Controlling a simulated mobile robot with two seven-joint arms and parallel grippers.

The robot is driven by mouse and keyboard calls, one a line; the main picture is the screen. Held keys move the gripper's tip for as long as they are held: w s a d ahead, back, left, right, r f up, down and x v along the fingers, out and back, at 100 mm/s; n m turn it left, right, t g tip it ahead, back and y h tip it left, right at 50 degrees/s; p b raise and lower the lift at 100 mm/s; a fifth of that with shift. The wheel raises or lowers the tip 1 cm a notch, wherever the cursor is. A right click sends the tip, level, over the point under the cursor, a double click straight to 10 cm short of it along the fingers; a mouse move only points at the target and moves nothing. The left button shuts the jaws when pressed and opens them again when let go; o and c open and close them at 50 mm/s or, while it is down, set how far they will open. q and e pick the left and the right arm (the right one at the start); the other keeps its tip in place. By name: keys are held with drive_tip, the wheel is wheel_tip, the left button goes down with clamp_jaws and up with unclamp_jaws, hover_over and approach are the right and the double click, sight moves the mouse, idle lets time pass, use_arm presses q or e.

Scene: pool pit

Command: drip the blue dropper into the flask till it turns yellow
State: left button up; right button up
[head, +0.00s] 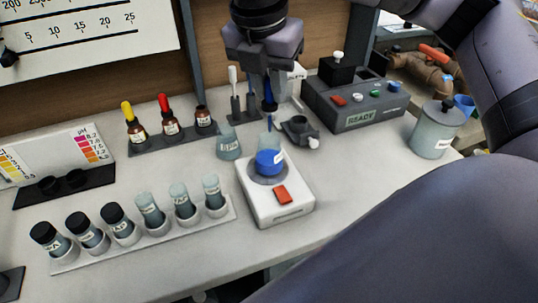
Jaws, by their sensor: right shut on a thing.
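My right gripper (270,98) comes down from the top middle and is shut on the blue dropper (269,107). The dropper points downward; its thin tip is hard to make out. Below it, the flask (268,161) holds blue liquid and stands on a white stirrer-like device (288,209) with a red button. The dropper is above the flask's narrow clear neck; I cannot tell whether the tip is inside it. My left gripper is not in view.
Behind left, a rack holds yellow-topped (135,130) and red-topped (169,122) dropper bottles and an uncapped bottle (204,121). A labelled beaker (229,143) is close left of the flask. A vial rack (145,240) lies front left; a control box (352,104) and lidded jar (436,130) stand right.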

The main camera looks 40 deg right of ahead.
idle(0.7)
drive_tip(key=shift+c, duration=1)
drive_tip(key=shift+o, duration=1)
idle(0.9)
drive_tip(key=shift+r+p, duration=1.3)
drive_tip(key=shift+r, duration=1.25)
drive_tip(key=shift+w+f, duration=0.1)
